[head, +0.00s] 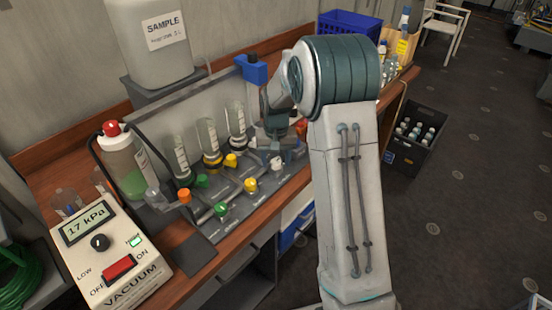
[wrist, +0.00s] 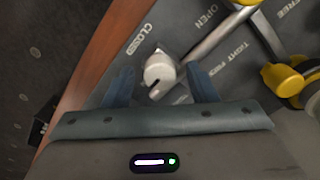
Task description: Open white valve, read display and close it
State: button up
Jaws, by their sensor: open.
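The white valve (wrist: 160,68) is a round knob on a grey panel, in the wrist view between my two blue fingers. My gripper (wrist: 162,82) is open, one finger on each side of it; I see no clear contact. "CLOSED" and "OPEN" are printed beyond the knob; which one it is set to I cannot tell. In the head view the white valve (head: 277,163) shows just below my gripper (head: 284,142), at the right of the manifold.
Yellow (head: 251,185), green (head: 202,180) and orange (head: 184,196) valves stand left of the white one, with glass tubes (head: 211,135) behind. A red-capped bottle (head: 122,160) and a sample container (head: 150,45) are further left. A yellow valve (wrist: 283,78) is at right in the wrist view.

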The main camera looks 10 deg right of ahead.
jog(key=shift+c, duration=0.3)
jog(key=c, duration=0.9)
jog(key=shift+m, duration=0.4)
jog(key=m+b, duration=0.1)
jog(key=m, duration=0.2)
jog(key=shift+m, duration=0.4)
jog(key=m, duration=0.9)
jog(key=shift+r+p, duration=0.1)
jog(key=shift+p, duration=0.2)
jog(key=shift+m+p, duration=0.7)
jog(key=shift+m, duration=1.5)
